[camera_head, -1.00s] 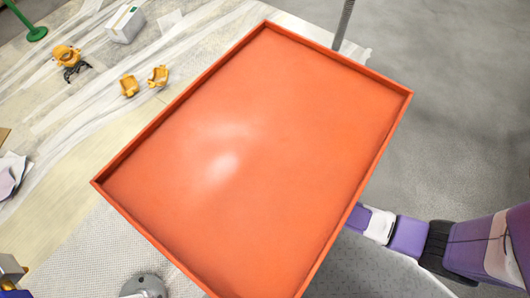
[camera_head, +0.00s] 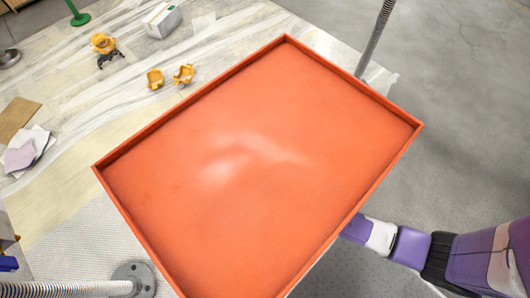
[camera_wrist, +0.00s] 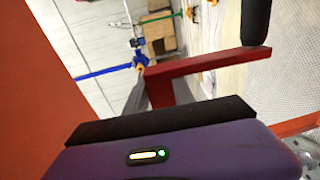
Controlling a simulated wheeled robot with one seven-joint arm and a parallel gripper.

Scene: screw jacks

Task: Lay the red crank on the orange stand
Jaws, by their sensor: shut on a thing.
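The red crank (camera_wrist: 207,62) shows in the wrist view as a red bar with a short red piece below it. My gripper (camera_wrist: 215,78) is shut on the crank between its dark fingers; the exact contact is partly hidden. In the head view the crank and my gripper are hidden below the large orange-red tray, and only my purple and white arm shows at the lower right. Two small orange stands, a left one (camera_head: 155,79) and a right one (camera_head: 184,74), sit on the pale surface beyond the tray. I cannot tell which one the task means.
The orange-red tray (camera_head: 290,41), bare inside, fills the middle of the head view. Screw posts stand at upper right (camera_head: 376,38) and lower left (camera_head: 80,289). A yellow-and-black item (camera_head: 104,45), a white box (camera_head: 162,20) and papers (camera_head: 30,148) lie beyond.

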